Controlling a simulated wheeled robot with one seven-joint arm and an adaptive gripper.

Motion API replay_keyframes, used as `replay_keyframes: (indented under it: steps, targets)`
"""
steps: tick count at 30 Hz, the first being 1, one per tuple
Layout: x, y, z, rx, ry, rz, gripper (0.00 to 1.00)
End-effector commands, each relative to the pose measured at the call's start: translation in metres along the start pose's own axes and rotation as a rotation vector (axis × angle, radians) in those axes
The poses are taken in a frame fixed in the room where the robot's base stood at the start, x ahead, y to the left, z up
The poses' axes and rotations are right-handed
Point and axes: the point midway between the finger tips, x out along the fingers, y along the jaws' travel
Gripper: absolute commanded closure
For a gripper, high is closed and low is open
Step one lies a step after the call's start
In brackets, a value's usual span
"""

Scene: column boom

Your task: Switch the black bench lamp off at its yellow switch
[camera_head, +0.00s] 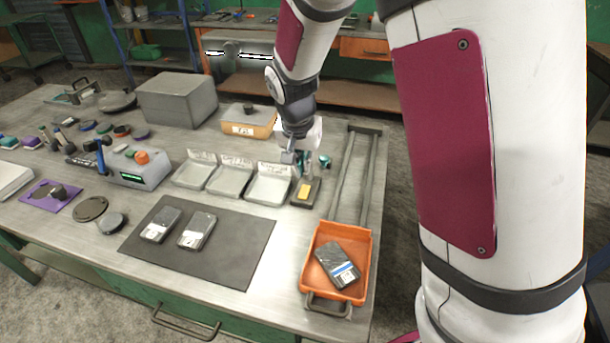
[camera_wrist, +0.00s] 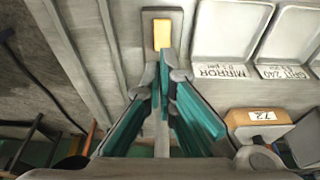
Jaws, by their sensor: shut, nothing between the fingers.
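The yellow switch (camera_head: 304,191) sits on a small dark base (camera_head: 312,193) on the bench, right of the white-labelled trays. In the wrist view the yellow switch (camera_wrist: 162,33) lies on the dark base (camera_wrist: 177,28), just beyond the fingertips. My gripper (camera_head: 299,158) is shut and empty, pointing down behind the base in the head view.
Grey trays (camera_head: 230,181) stand left of the base. Metal rails (camera_head: 346,172) run along its right, with an orange tray (camera_head: 309,282) holding a device at the front. A yellow-fronted box (camera_head: 262,130) stands behind. A dark mat (camera_head: 222,247) with two devices lies in front.

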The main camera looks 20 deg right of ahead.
Motion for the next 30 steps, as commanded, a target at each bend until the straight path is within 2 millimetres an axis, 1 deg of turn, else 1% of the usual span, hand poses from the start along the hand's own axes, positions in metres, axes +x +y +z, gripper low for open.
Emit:
replay_keyframes:
  steps: [1, 3, 6, 9, 23, 26, 29, 30]
  targets:
    - [-0.011, -0.001, -0.001, 0.0, 0.003, -0.003, 1.0]
    - [-0.022, 0.0, -0.001, 0.001, 0.002, -0.003, 1.0]
    - [-0.035, -0.001, -0.001, 0.0, 0.002, -0.002, 1.0]
    - [-0.042, 0.0, 0.0, 0.0, 0.0, 0.0, 1.0]
    - [-0.048, 0.0, 0.0, 0.0, 0.002, 0.001, 1.0]
    - [-0.062, 0.0, 0.0, -0.003, 0.011, 0.001, 1.0]
    - [-0.087, -0.002, 0.0, -0.007, 0.03, -0.001, 1.0]
    - [-0.098, -0.002, 0.0, -0.008, 0.037, -0.001, 1.0]
